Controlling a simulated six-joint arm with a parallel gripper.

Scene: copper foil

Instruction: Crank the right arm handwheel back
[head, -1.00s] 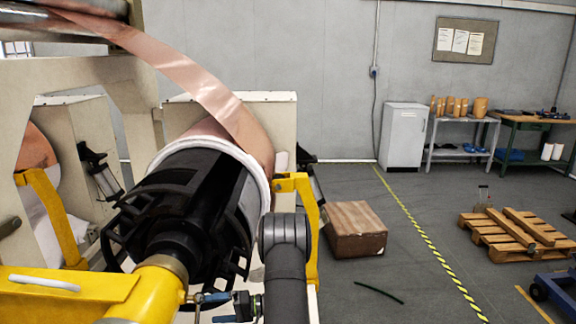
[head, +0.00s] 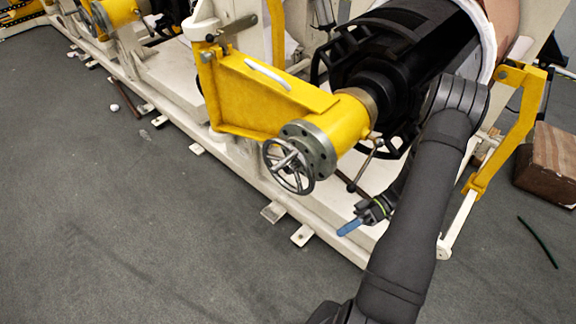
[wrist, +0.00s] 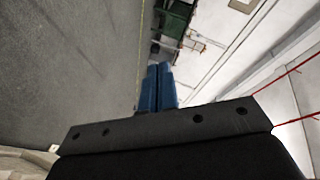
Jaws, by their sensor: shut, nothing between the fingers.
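The grey spoked handwheel (head: 288,167) is on the front end of the yellow arm (head: 262,95), beside a bolted grey flange. My gripper (head: 349,227), with blue fingertips, is to the right of the handwheel and a little lower in the head view, apart from it. In the wrist view the blue fingers (wrist: 160,88) are together with nothing between them. The handwheel does not show in the wrist view.
A black roll core (head: 395,50) with copper foil is behind my arm. The white machine base (head: 325,215) runs under the yellow arm. A brown box (head: 550,160) lies at the right. Grey floor (head: 130,230) at the front left is clear.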

